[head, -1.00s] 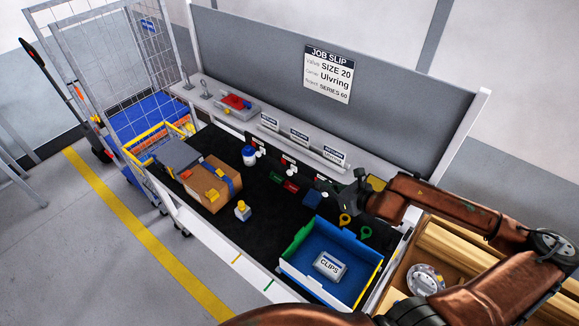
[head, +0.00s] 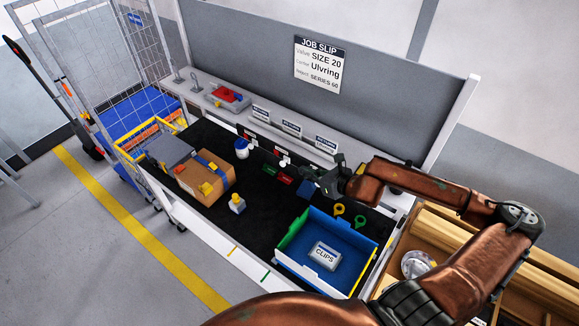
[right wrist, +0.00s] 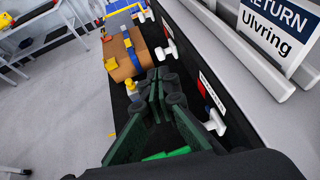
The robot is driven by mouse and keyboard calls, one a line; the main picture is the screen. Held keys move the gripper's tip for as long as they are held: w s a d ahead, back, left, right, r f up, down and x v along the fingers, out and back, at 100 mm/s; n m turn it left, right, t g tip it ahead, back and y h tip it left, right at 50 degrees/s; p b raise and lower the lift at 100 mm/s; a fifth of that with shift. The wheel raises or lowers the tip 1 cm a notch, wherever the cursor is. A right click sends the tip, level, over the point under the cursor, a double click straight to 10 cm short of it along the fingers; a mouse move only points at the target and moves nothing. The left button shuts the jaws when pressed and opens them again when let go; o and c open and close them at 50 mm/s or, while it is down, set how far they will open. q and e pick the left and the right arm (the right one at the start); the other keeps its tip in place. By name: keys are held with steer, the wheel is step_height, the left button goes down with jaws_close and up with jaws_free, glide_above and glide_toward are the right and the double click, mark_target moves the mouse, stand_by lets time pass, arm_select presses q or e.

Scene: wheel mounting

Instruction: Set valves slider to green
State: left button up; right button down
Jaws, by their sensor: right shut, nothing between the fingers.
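Sliders with white knobs sit along the front face of the raised shelf, above the black bench top. In the head view one slider (head: 283,162) has a red mark beside it; another (head: 248,137) is farther left. In the right wrist view the nearest white knob (right wrist: 215,122) stands beside a plate with a red patch; a farther knob (right wrist: 168,48) shows beyond. The plate lettering is too small to read, so I cannot tell which is the valves slider. My right gripper (head: 327,176) is shut and empty near the shelf front. Its fingers (right wrist: 164,85) are left of the nearest knob, apparently apart from it.
A blue CLIPS bin (head: 311,276) stands at the bench's front right. A cardboard box (head: 207,180) lies left. Green and red pieces lie near the gripper. Return signs (head: 291,129) line the shelf.

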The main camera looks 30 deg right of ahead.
mark_target(284, 164)
steer(key=p+x, duration=0.1)
steer(key=x, duration=0.6)
steer(key=shift+w+r+p, duration=0.1)
steer(key=shift+w+p, duration=0.05)
steer(key=shift+p, duration=0.15)
arm_select(q)
steer(key=shift+s+r, duration=0.3)
steer(key=shift+r, duration=0.25)
steer(key=shift+s+r, duration=0.25)
steer(key=shift+r, duration=0.25)
arm_select(e)
steer(key=shift+x, duration=0.95)
steer(key=shift+a, duration=0.1)
